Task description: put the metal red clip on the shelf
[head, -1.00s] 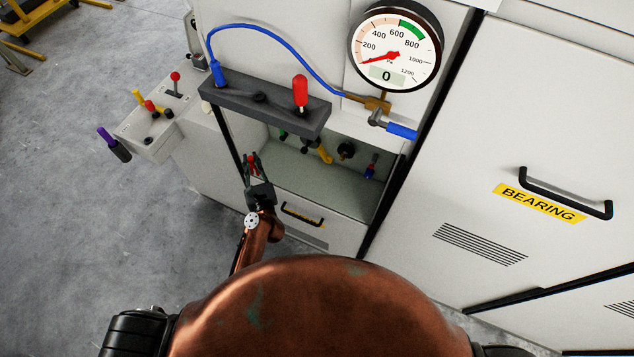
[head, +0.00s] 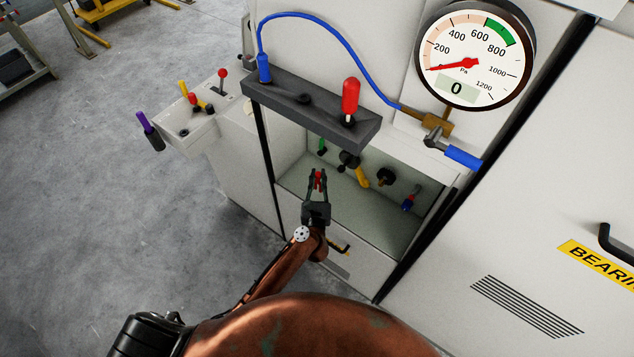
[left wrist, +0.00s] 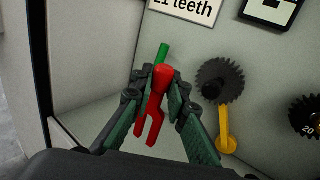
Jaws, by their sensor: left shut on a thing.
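My left gripper (head: 318,176) is shut on the red clip (head: 318,181), in front of the open recess in the pale cabinet. In the left wrist view the red clip (left wrist: 157,105) sits between the two fingers, its rounded end away from me and its forked end towards me. The recess has a pale grey floor (head: 375,218), a shelf-like surface beyond and below the clip. The clip looks apart from this floor, though its exact height is hard to tell. My right gripper is out of view.
A dark bar (head: 300,105) with a red handle (head: 350,97) overhangs the recess. Inside hang a dark gear (left wrist: 220,82) with a yellow handle (left wrist: 225,138) and a green-handled piece (left wrist: 163,52). A pressure gauge (head: 475,55) is above right. The recess floor's middle looks clear.

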